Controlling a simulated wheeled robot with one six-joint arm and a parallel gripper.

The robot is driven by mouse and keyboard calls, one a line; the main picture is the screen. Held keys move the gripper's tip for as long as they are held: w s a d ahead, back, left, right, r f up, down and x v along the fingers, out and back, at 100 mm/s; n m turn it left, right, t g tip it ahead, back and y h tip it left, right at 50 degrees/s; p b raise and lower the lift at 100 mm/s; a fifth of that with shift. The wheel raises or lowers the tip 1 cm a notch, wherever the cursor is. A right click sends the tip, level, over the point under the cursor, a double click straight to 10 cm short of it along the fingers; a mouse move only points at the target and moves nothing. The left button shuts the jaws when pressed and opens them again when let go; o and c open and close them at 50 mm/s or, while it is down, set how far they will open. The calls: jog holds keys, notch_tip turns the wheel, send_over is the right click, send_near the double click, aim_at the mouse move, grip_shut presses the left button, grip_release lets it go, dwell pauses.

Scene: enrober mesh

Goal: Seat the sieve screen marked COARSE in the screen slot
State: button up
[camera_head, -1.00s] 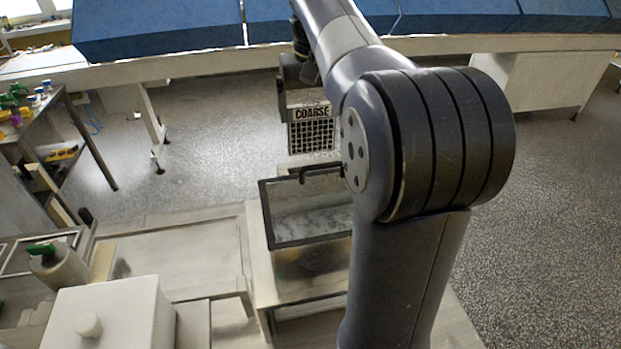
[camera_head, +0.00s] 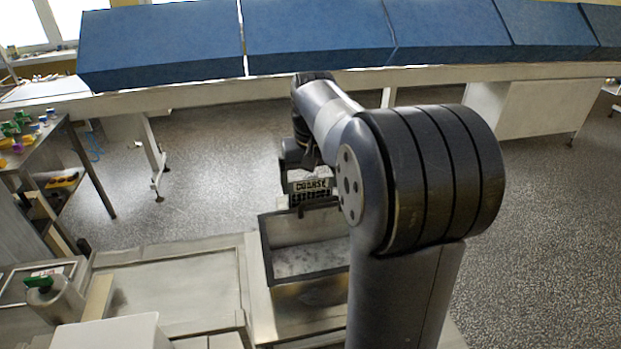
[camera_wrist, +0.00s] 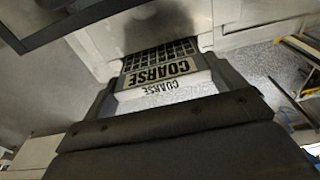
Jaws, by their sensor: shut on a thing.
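The sieve screen marked COARSE (camera_head: 311,187) hangs upright at the far side of a dark-rimmed box in the head view. Only its label and a short strip of mesh show there; its lower part is hidden. In the wrist view the screen (camera_wrist: 160,70) stretches away from my jaws, its mesh end at a pale metal edge. My gripper (camera_head: 298,166) is shut on the top of the screen; its dark jaws (camera_wrist: 165,118) fill the lower wrist view. The screen slot is not clearly visible, and I cannot tell whether the mesh end is inside it.
The dark-rimmed box (camera_head: 266,262) stands just nearer than the screen. A flat metal tray (camera_head: 165,290) lies to its left. A side table (camera_head: 60,140) with small coloured items is at far left. Blue blocks (camera_head: 315,38) line the back bench. Open floor lies at right.

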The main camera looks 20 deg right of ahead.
jog(key=shift+f, duration=0.6)
jog(key=o, duration=1)
jog(key=shift+r, duration=0.15)
notch_tip(320, 180, up, 13)
jog(key=s, duration=0.1)
jog(key=shift+s+a, duration=0.15)
jog(key=shift+s, duration=0.1)
jog(key=f, duration=0.4)
jog(key=w+f, duration=0.1)
jog(key=f, duration=0.8)
jog(key=shift+w+f+b, duration=0.2)
jog(key=shift+w+b, duration=0.05)
jog(key=shift+b, duration=0.1)
jog(key=shift+r+p, duration=0.35)
jog(key=shift+r, duration=0.15)
